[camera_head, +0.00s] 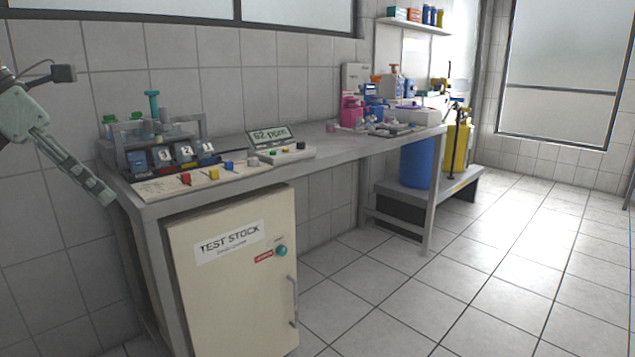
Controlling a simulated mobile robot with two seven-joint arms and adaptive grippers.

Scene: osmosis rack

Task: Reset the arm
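My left gripper (106,196) reaches in from the left edge, pale grey-green, pointing down and to the right. Its fingers show as one long narrow bar, seen edge-on, so I cannot tell whether they are apart or together. Its tip appears in front of the left end of the grey bench (330,152), and I see nothing held at it. Whether it touches the bench is unclear. My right gripper is not in view.
A rack (155,140) with numbered blocks and a meter (272,136) reading "62 ppm" stand on the bench. A cream "TEST STOCK" cabinet (235,300) stands below, shut. Blue (417,163) and yellow (455,147) containers stand farther back. The floor at right is clear.

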